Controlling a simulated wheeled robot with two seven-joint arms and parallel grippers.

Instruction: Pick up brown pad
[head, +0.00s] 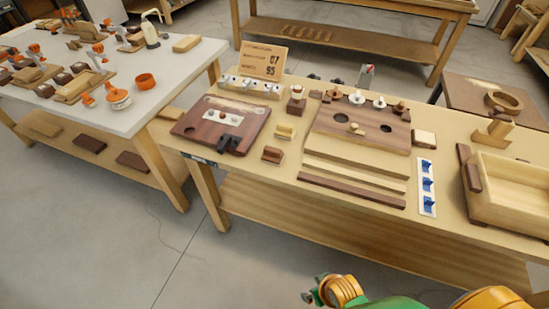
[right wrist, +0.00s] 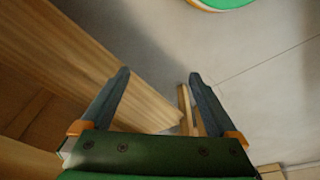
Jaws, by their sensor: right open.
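Several brown pieces could be the brown pad, and I cannot tell which one it is. A small brown block (head: 272,155) lies on the middle bench beside a dark red-brown board (head: 221,122). Dark brown slabs (head: 90,144) and (head: 133,161) lie on the left table's lower shelf. My right gripper (right wrist: 158,88) is open and empty in the right wrist view, its two grey fingers spread over a wooden beam and the floor. My arm shows at the bottom right of the head view. No brown pad is clear in the wrist view. My left gripper is not in view.
The middle bench (head: 262,187) holds a sign (head: 263,61), a holed board (head: 362,123), blue hooks on a white strip (head: 427,187) and a wooden tray (head: 507,207). The white left table (head: 150,100) holds orange parts. The grey floor in front is clear.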

